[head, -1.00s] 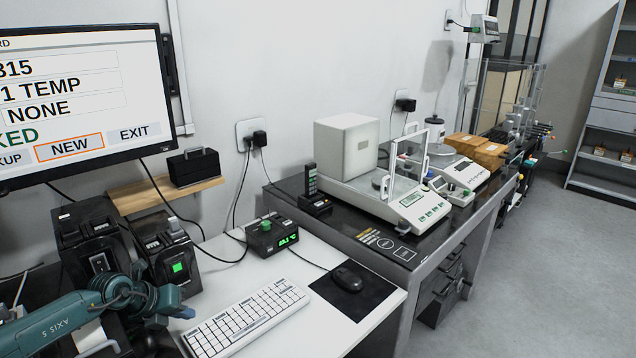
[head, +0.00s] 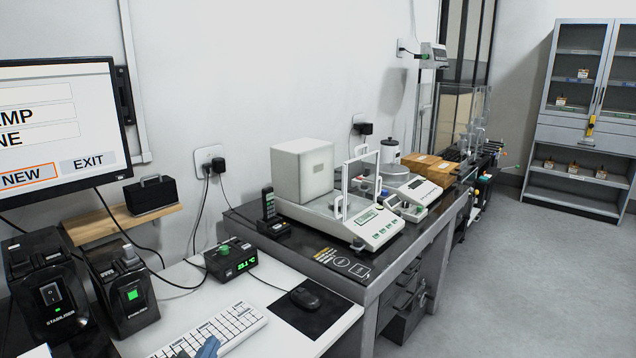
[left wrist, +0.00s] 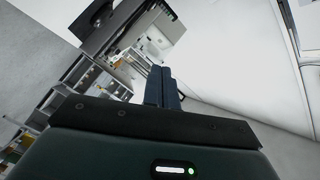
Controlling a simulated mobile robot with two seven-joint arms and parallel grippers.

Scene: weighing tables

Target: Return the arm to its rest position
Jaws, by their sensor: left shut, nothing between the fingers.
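My left gripper (head: 208,348) shows only as a small blue-grey tip at the bottom edge of the head view, in front of the white keyboard (head: 222,328). The rest of this arm is below the frame. In the left wrist view, its two dark fingers (left wrist: 161,88) lie together with nothing between them. That view is tilted and shows wall, shelves and equipment beyond the fingers. My right gripper is in neither view.
The monitor (head: 95,163) and two black stabilizer boxes (head: 125,294) stand at the left. A mouse (head: 305,297) lies on its pad on the white desk. A balance (head: 372,228) stands on the dark table beyond. Open floor (head: 520,290) is at right.

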